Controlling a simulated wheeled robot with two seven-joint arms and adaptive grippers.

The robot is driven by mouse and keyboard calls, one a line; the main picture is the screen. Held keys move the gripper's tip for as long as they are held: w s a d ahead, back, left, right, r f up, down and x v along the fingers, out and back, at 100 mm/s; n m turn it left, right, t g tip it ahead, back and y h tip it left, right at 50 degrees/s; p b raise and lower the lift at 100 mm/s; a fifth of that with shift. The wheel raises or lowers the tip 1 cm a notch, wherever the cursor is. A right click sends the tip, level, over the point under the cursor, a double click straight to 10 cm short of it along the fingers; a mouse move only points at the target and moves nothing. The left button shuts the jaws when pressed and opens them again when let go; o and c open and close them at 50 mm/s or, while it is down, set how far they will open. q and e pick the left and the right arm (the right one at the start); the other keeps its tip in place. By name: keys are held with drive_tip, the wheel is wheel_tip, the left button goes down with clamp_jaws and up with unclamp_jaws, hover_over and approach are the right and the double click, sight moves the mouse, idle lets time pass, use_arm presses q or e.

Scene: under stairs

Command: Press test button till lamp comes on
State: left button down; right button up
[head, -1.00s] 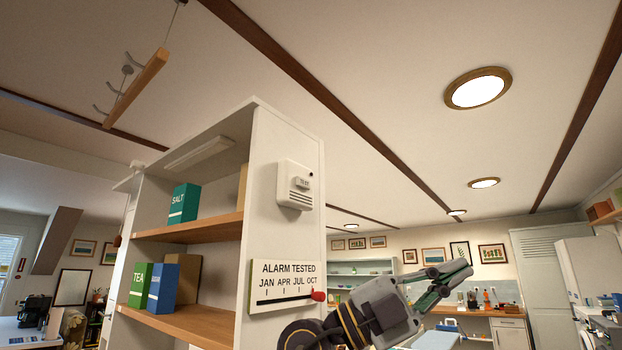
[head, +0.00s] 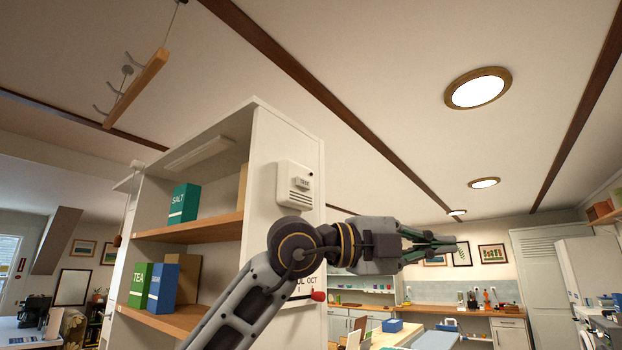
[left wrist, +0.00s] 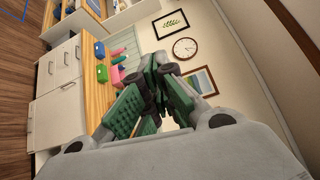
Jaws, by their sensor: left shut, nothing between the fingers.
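The white alarm box (head: 294,187) is fixed to the end panel of the shelf unit. Its test button (head: 302,182) is a small labelled block on its upper front. A small dark spot, which may be the lamp, shows at its upper right corner and looks unlit. My left gripper (head: 452,243) is shut and empty, to the right of and below the box, pointing right, away from it. In the left wrist view its fingertips (left wrist: 160,65) meet, and the box is not seen there. My right gripper is in neither view.
The shelf unit (head: 260,135) holds a salt box (head: 182,204), a tea box (head: 139,285) and a blue box (head: 162,288). The space right of the panel is open.

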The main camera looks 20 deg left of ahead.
sight(303, 183)
use_arm(q)
drive_tip(key=s+a+r+n+t+y, duration=0.1)
drive_tip(key=a+r+n+t+y, duration=0.3)
drive_tip(key=a, duration=0.6)
drive_tip(key=s+a+r+n+t+y, duration=0.2)
drive_tip(key=a+r+n+t+y, duration=0.2)
drive_tip(key=a+r+n+y, duration=0.4)
wheel_tip(303, 183, up, 4)
drive_tip(key=shift+s+a+r+t+y, duration=0.25)
drive_tip(key=shift+a+t+y, duration=0.15)
drive_tip(key=shift+a+y, duration=0.6)
drive_tip(key=shift+w, duration=0.15)
drive_tip(key=w+a+p, duration=0.1)
drive_tip(key=w+p, duration=0.1)
drive_tip(key=w, duration=0.1)
drive_tip(key=w+p, duration=0.2)
drive_tip(key=w, duration=0.2)
drive_tip(key=w+a+p, duration=0.1)
drive_tip(key=w+p, duration=0.1)
drive_tip(key=w, duration=0.2)
drive_tip(key=shift+a, duration=0.35)
drive_tip(key=shift+a, duration=0.1)
